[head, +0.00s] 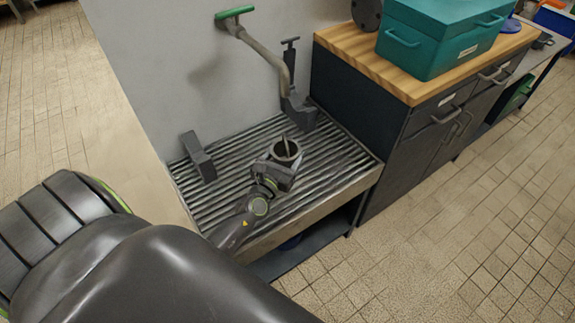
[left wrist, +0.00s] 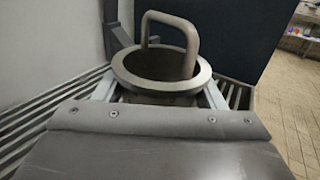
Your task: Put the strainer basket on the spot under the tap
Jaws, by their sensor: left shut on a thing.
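The strainer basket (head: 286,150) is a grey round cup with a thick rim and an upright loop handle. It is on or just above the slatted drain rack (head: 235,160); I cannot tell whether it touches. My left gripper (head: 281,165) is shut on the basket, its fingers on either side below the rim. The left wrist view shows the basket (left wrist: 163,68) upright and open at the top between the fingers. A grey tap with a T-shaped top (head: 290,62) stands behind the basket at the rack's back. The spot under it is not clearly visible. My right gripper is out of view.
A dark grey bracket (head: 199,158) stands on the rack's left. A dark cabinet (head: 360,110) bounds the right, with a teal box (head: 440,38) on top. Some bare slats lie around the basket.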

